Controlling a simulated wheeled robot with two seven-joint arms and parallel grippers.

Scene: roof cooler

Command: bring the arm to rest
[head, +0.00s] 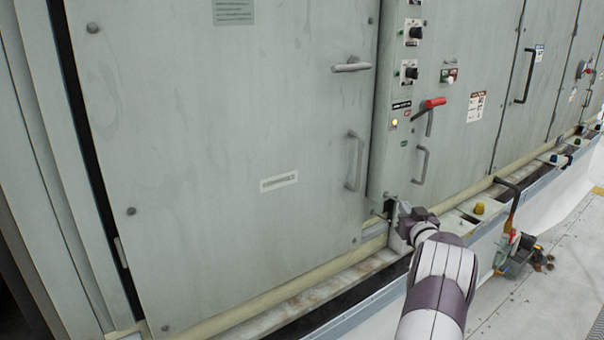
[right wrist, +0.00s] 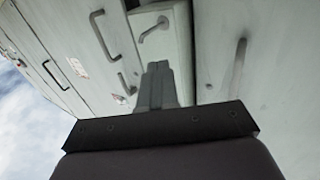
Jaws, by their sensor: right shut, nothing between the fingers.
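My right arm reaches in from the bottom of the head view, and its gripper (head: 393,211) is by the lower edge of the cooler cabinet, below the narrow control panel (head: 382,150). In the right wrist view the fingers (right wrist: 157,78) are together, with nothing between them. They point up along the grey-green cabinet front. Whether the gripper touches the cabinet I cannot tell. My left gripper is not in view.
The large door (head: 230,130) carries a lever handle (head: 351,67) and a bar handle (head: 355,161). A red-handled lever (head: 433,103) sticks out right of the panel. A ledge with a yellow knob (head: 479,208) runs along the base.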

